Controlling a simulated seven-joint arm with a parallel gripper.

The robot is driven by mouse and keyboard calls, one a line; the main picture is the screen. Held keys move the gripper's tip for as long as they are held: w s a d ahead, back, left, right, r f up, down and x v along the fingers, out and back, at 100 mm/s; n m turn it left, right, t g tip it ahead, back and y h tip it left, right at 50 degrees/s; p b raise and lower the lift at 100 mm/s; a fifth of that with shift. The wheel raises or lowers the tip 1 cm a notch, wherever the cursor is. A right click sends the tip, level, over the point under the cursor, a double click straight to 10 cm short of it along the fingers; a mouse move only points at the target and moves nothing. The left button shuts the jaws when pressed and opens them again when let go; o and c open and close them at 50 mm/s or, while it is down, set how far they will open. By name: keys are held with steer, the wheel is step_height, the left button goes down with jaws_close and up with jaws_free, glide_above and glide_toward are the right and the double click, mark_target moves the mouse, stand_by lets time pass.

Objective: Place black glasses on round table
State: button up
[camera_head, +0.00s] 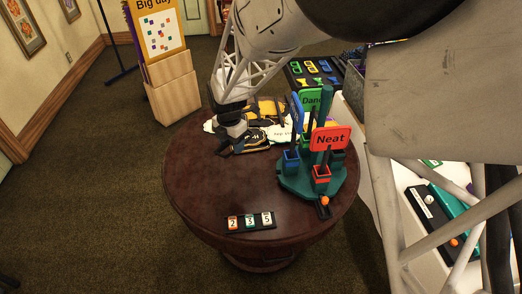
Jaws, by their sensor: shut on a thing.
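The round table (200,190) is dark reddish brown and stands in the middle of the view. My gripper (236,147) points down over its far left part, low near the top. It is shut on a small dark thing at its fingertips, which looks like the black glasses. The thing's outline blends with the dark fingers and the patterned pieces behind. I cannot tell whether it touches the table.
A green stand (300,182) with coloured cups and signs, including a red "Neat" sign (330,139), fills the table's right. A number strip (250,221) lies near the front. Flat yellow and black pieces (268,108) lie at the back. The front left tabletop is clear.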

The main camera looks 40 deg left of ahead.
steer(key=s+d+f, duration=0.3)
steer(key=f, duration=0.1)
steer(key=s+d+f, duration=0.3)
steer(key=s+f, duration=0.1)
steer(key=s+d+f, duration=0.4)
steer(key=shift+f, duration=0.4)
steer(key=shift+a, duration=0.15)
glide_above(222, 183)
steer(key=shift+f, duration=0.75)
steer(key=shift+f, duration=1.75)
steer(key=shift+f, duration=0.1)
